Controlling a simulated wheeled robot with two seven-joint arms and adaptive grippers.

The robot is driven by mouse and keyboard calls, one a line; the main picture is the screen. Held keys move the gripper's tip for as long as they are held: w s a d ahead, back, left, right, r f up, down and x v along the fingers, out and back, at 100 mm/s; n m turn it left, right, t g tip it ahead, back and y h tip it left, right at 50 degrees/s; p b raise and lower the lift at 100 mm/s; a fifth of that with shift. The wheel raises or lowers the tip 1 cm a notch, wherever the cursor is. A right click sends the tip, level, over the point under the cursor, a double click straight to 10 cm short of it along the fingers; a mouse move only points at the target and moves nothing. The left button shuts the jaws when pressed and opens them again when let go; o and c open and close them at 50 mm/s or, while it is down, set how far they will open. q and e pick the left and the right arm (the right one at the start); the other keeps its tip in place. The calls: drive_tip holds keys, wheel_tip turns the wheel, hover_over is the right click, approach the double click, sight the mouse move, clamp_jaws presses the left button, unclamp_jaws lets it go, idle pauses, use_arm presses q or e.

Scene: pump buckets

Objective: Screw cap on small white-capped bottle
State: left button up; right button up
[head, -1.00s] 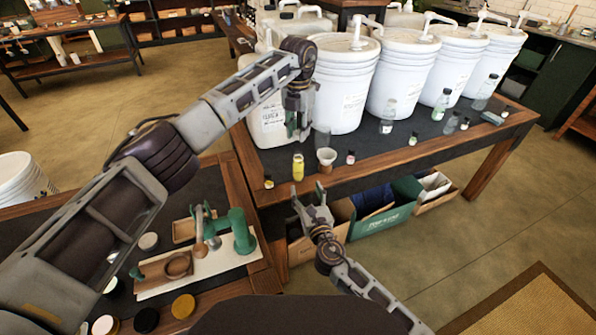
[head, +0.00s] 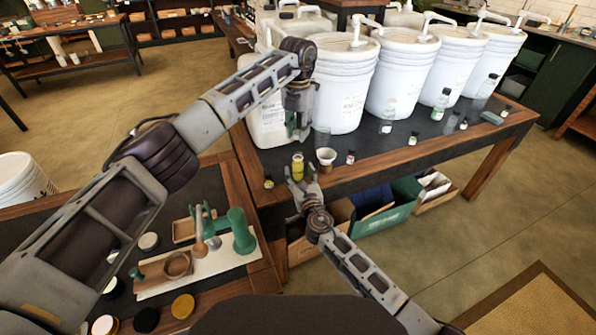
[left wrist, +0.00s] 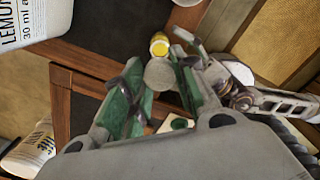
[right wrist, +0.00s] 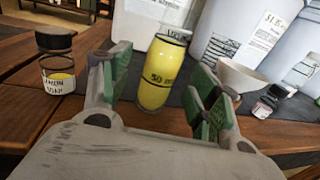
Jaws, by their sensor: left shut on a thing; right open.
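A small yellow bottle (head: 298,168) stands upright near the front edge of the dark-topped table. It also shows in the right wrist view (right wrist: 162,75), with a dark rim at its top. My left gripper (head: 298,128) points down above and behind the bottle. In the left wrist view it is shut on a round grey-white disc (left wrist: 160,74) that looks like a cap, apart from the yellow bottle (left wrist: 159,45). My right gripper (head: 303,181) is open, with its green-padded fingers (right wrist: 155,95) on either side of the bottle; I cannot tell whether they touch it.
A dark-capped jar (right wrist: 57,68) stands left of the bottle. A white bowl (head: 326,156) and a small dark-capped bottle (head: 350,158) stand to its right. Large white pump buckets (head: 343,85) stand behind. A nearer table holds a green fixture (head: 240,232).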

drive_tip(key=shift+x, duration=1.45)
clamp_jaws()
